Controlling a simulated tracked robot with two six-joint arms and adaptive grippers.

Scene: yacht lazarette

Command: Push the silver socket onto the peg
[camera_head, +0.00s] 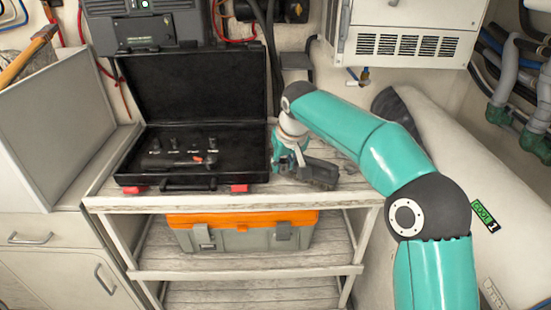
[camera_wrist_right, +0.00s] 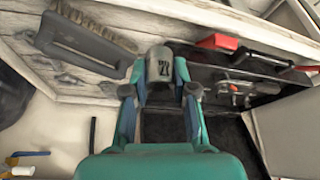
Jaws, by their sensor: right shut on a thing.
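A silver socket (camera_wrist_right: 160,66) with a dark marking sits between the fingertips of my right gripper (camera_wrist_right: 160,91) in the right wrist view. In the head view, my right gripper (camera_head: 289,160) is at the right side of the open black case (camera_head: 132,177), and the socket cannot be made out there. Several small dark pegs or sockets stand in a row in the case, one of them a peg (camera_head: 212,143) at the right end. Which peg is bare is too small to tell. My left gripper is not in view.
A dark ratchet (camera_head: 158,161) lies in the case. A brush (camera_head: 320,173) lies on the cart's top shelf, right of the gripper. An orange-lidded toolbox (camera_head: 242,218) stands on the shelf below. The case lid (camera_head: 196,85) stands open behind.

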